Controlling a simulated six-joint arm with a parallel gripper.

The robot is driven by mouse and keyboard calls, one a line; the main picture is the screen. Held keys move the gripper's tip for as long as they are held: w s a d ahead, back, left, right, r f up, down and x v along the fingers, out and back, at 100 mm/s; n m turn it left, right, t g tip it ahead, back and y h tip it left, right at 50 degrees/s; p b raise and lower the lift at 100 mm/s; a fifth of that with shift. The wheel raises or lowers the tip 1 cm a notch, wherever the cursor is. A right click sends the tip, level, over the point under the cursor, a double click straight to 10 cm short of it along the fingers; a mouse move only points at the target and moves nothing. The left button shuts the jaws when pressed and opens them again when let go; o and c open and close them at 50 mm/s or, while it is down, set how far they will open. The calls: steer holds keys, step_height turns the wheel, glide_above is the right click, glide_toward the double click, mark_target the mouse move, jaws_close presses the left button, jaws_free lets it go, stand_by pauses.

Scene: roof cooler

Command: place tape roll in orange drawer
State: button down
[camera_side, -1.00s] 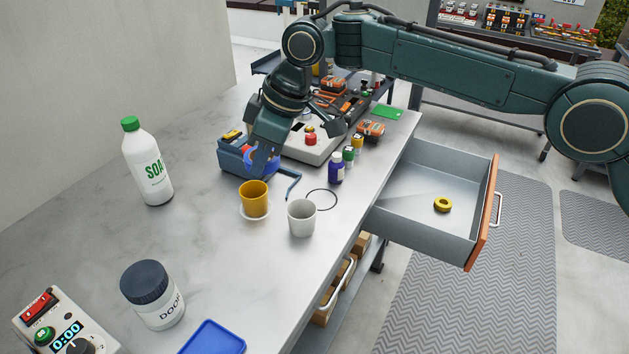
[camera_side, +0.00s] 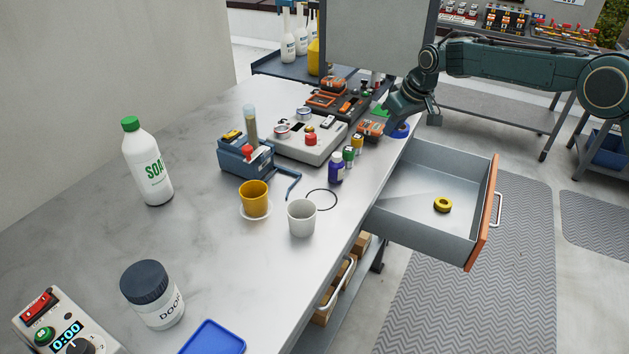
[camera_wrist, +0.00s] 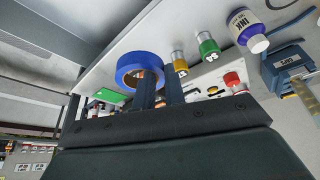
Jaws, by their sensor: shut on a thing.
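A blue tape roll (camera_side: 400,131) is held at the tip of my gripper (camera_side: 397,121), near the right edge of the table, behind the open drawer. In the wrist view the blue roll (camera_wrist: 138,58) shows at the fingertips (camera_wrist: 160,82), and the fingers are shut on it. The orange-fronted drawer (camera_side: 483,215) is pulled out to the right of the table. A yellow tape roll (camera_side: 442,204) lies flat on its grey floor. The roll in my gripper is apart from the drawer and not over its middle.
A blue caddy (camera_side: 246,158), a purple ink bottle (camera_side: 336,168) and small capped jars (camera_side: 349,155) stand on the table. Most of the drawer floor is clear.

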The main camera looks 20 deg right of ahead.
mark_target(442, 193)
steer(key=s+d+f+m+h, duration=0.1)
steer(key=d+f+m, duration=0.15)
steer(key=d, duration=0.85)
steer(key=d+f+m+h, duration=0.1)
steer(key=d+f+m, duration=0.15)
steer(key=d, duration=0.85)
step_height(442, 193, down, 20)
steer(key=shift+r, duration=0.15)
steer(key=c, duration=1.5)
jaws_free()
steer(key=shift+o, duration=0.2)
steer(key=shift+v, duration=1.1)
steer(key=v, duration=0.9)
steer(key=shift+s+r, duration=0.3)
steer(key=shift+r, duration=0.05)
